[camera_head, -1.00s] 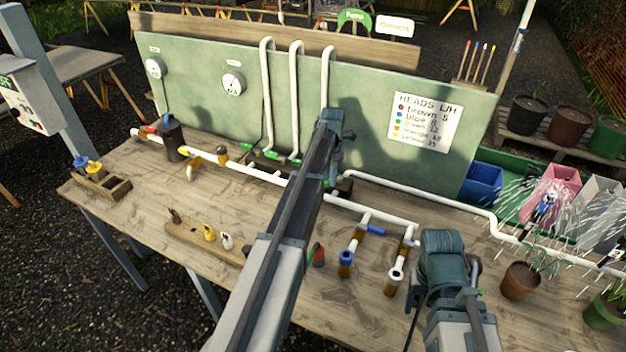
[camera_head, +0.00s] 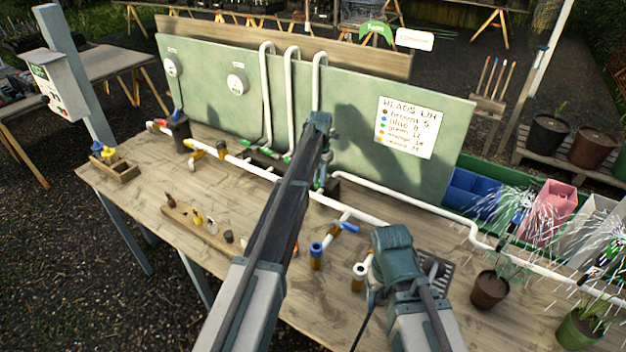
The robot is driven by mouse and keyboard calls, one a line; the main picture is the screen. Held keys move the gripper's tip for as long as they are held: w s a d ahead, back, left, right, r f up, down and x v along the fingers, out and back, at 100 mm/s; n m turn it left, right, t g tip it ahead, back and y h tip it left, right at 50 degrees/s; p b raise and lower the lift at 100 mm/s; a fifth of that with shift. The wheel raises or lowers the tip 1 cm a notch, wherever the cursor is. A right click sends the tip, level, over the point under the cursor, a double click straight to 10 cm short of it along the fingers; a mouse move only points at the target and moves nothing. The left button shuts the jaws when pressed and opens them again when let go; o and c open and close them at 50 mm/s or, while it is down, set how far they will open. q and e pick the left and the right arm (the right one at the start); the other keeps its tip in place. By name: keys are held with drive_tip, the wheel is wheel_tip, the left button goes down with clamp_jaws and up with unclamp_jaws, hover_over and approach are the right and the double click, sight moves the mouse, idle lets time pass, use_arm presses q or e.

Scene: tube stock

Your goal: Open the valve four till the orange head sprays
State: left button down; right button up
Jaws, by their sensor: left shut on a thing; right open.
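My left gripper (camera_head: 321,184) is down at the white pipe (camera_head: 262,172) near the foot of the third riser. It is shut on a small part there, seemingly a valve handle, mostly hidden by my arm. My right gripper (camera_head: 438,268) is open over the right part of the bench, beside the pipe stubs. Its fingertips are hard to make out. Water sprays at the right from a head near the pink bin (camera_head: 546,210) and from another near the right edge. The colours of these heads cannot be told clearly. Valve numbers are not readable.
The bench (camera_head: 150,212) holds a wooden strip with several small heads and a small wooden box (camera_head: 118,170). A green panel (camera_head: 215,85) with gauges and a heads chart (camera_head: 406,127) stands behind. A potted plant (camera_head: 489,290) stands at the right. The bench's front left is clear.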

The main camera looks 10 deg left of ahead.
sight(319, 181)
idle(0.3)
use_arm(q)
drive_tip(key=c, duration=0.8)
unclamp_jaws()
drive_tip(key=shift+o, duration=0.2)
drive_tip(key=shift+r, duration=0.1)
wheel_tip(319, 181, up, 14)
drive_tip(key=p, duration=1.3)
drive_tip(key=shift+p, duration=0.4)
drive_tip(key=shift+f, duration=0.2)
